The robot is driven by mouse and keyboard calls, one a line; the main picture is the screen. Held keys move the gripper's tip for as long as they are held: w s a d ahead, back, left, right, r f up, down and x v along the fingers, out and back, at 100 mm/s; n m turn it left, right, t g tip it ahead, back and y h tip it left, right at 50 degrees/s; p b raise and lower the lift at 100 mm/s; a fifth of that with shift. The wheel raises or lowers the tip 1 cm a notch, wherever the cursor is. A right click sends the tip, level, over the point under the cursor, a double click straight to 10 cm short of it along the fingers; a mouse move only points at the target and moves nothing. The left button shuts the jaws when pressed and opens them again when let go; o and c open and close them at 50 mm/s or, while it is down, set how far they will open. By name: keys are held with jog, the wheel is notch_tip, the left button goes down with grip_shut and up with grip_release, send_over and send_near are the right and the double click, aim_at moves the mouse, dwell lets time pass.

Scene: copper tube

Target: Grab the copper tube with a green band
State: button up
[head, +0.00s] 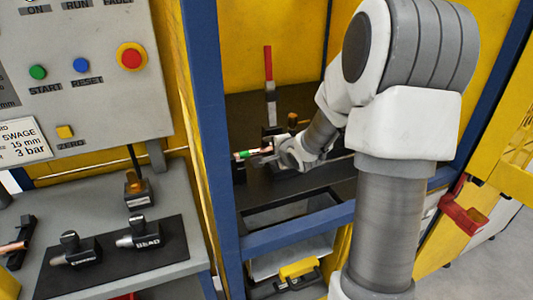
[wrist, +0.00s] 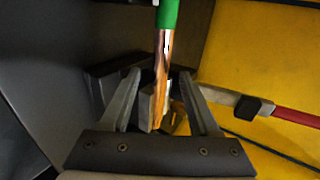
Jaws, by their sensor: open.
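The copper tube (wrist: 161,65) runs down the middle of the wrist view, with its green band (wrist: 168,13) at the top edge. In the head view the green band (head: 241,154) shows small inside the blue-framed yellow cell, just left of my gripper (head: 262,155). In the wrist view my gripper (wrist: 162,88) is open, one finger on each side of the tube's line. A gap shows on both sides, so the fingers do not appear to touch it. The tube's lower end is near a dark fixture and partly hard to make out.
A red-handled lever (head: 268,65) stands behind the gripper; its red handle (wrist: 295,117) is at right in the wrist view. Blue frame posts (head: 208,120) bound the cell. A control panel (head: 85,75) and a bench with labelled black blocks (head: 139,232) are at left.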

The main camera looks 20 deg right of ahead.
grip_shut()
dwell(0.3)
dwell(0.3)
jog(key=shift+r+p, duration=0.3)
jog(key=shift+r, duration=0.25)
jog(key=s+d+r+p, duration=0.3)
jog(key=d+r+p, duration=0.7)
jog(key=d, duration=0.1)
